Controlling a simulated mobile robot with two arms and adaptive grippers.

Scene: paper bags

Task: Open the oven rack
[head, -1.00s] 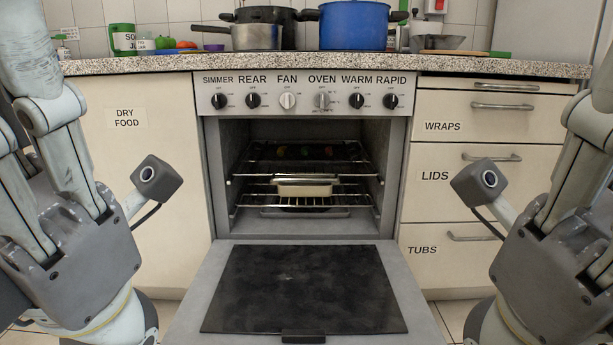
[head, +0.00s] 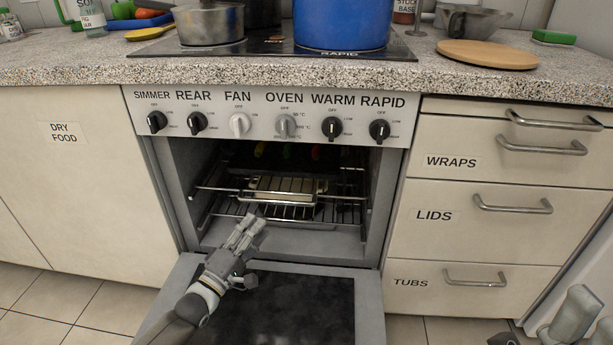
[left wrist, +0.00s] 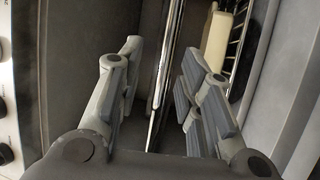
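The oven is open, with its door (head: 365,310) folded down. Inside are an upper oven rack (head: 345,196) and a lower one (head: 292,213). A pale rectangular tin (head: 288,185) sits in the middle of the oven. My left gripper (head: 257,220) is at the oven mouth, just in front of the racks. In the left wrist view, my left gripper (left wrist: 162,62) is open, its fingers apart on either side of metal rack bars (left wrist: 166,80). No closed hold shows. The tin (left wrist: 219,42) shows beyond the right finger.
Oven side walls (head: 180,205) bound the cavity closely. The control panel (head: 265,118) with knobs is above. A blue pot (head: 343,24) and grey pan (head: 211,24) stand on the hob. Closed drawers (head: 480,200) are on the right.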

